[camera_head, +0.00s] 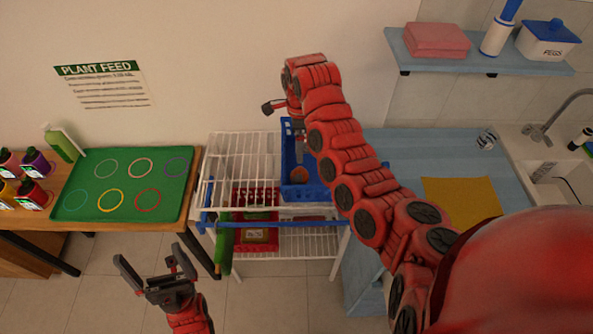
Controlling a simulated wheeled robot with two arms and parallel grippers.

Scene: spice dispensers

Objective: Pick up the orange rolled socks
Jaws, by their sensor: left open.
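The orange rolled socks (299,175) appear as a small round orange thing inside a blue basket (303,193) on the white wire rack. My right arm comes in from the lower right and bends down over the basket. Its gripper (299,145) points down above the socks, small and partly hidden by the arm, so its jaws are unclear. My left gripper (149,258) is open and empty at the lower left, apart from the rack and in front of the table with the green tray.
The white wire rack (222,160) also holds red baskets. On the left, a green tray (125,203) with coloured rings and several bottles stand on a wooden table. On the right are a blue counter (405,150), a yellow mat (460,198) and a sink.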

